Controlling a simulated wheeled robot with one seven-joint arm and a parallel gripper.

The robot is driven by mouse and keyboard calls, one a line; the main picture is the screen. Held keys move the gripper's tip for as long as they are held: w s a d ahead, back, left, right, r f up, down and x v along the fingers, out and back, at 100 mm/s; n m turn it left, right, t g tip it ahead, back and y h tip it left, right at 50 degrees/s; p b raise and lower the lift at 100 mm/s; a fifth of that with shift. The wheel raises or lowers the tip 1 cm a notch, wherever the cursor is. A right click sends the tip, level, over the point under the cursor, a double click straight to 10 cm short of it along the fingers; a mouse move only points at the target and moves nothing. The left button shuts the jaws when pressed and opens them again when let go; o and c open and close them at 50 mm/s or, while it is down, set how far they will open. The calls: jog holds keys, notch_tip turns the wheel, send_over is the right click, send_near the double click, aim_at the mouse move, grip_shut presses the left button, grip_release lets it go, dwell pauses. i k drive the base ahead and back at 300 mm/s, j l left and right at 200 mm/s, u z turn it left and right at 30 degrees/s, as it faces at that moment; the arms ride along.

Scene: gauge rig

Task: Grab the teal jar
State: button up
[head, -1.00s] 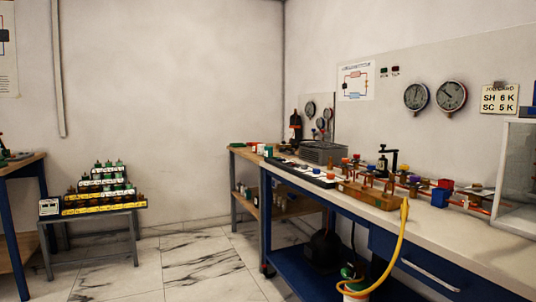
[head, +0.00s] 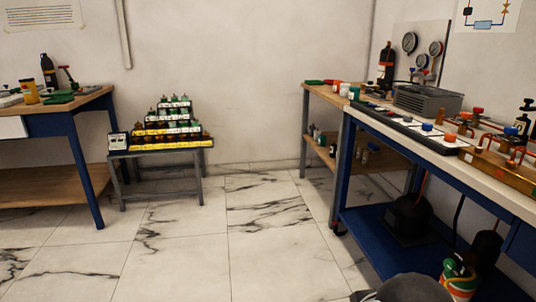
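A small teal-green jar (head: 354,93) appears to stand at the far end of the right-hand benches, beside a white jar (head: 344,89) and an orange-red jar (head: 336,87). It is small in the head view, so its exact colour and lid are hard to tell. My gripper is not in view.
The blue-framed bench (head: 372,119) at right carries valves, pipes and a grey finned box (head: 427,100). A low stand (head: 160,154) holds tiered rows of bottles. A wooden-topped table (head: 90,102) stands at left. The marble floor (head: 190,255) between them is clear.

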aim_at(354, 92)
jog(key=i+j, duration=0.1)
jog(key=i, duration=0.9)
jog(key=i+z, duration=0.1)
jog(key=i, duration=0.95)
